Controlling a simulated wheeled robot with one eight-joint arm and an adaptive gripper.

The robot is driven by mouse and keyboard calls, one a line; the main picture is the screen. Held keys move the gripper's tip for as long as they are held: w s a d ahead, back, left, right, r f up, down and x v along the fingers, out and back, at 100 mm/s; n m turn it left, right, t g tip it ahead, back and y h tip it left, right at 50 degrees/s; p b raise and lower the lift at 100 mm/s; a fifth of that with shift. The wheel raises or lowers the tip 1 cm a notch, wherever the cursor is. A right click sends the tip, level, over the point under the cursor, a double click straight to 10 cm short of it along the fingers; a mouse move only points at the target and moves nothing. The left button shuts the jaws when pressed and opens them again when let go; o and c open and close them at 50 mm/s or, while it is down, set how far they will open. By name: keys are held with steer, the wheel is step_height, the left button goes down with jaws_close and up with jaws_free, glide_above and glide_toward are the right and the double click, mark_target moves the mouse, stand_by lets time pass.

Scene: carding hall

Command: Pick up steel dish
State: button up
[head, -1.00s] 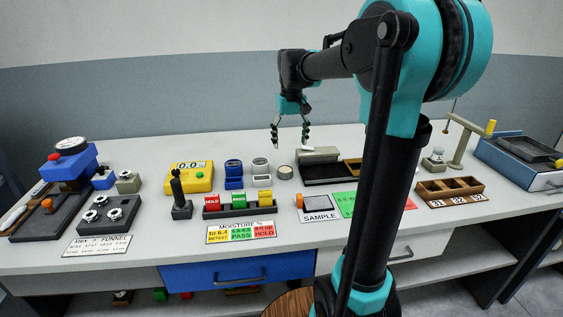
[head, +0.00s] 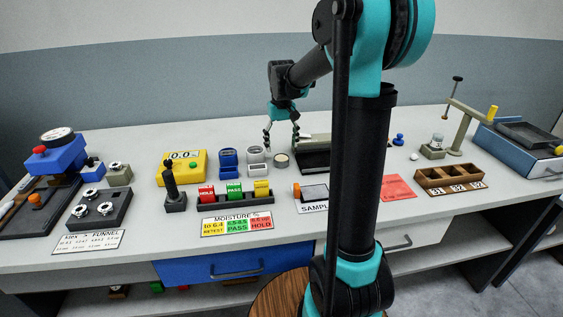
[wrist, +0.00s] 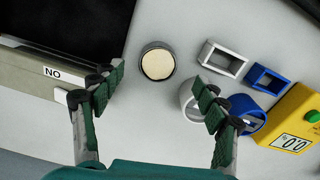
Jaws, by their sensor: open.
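The steel dish (head: 281,162) is a small, round, shallow dish with a cream-coloured inside, standing on the worktop. It also shows in the wrist view (wrist: 157,80), just ahead of the fingertips and sideways between them. My gripper (head: 281,146) is open and empty, a little above and behind the dish in the head view. Its two dark green fingers (wrist: 155,88) are spread wide in the wrist view. They do not appear to touch the dish.
White and blue holders (head: 256,160) stand close left of the dish, with a yellow meter (head: 180,168) beyond. My arm hides part of the bench.

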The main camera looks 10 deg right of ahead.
mark_target(282, 157)
steer(key=shift+w+f, duration=0.15)
steer(key=shift+f, duration=1.3)
steer(key=shift+w+f, duration=0.1)
steer(key=shift+f, duration=1.3)
steer(key=shift+c, duration=0.6)
steer(key=c, duration=1.2)
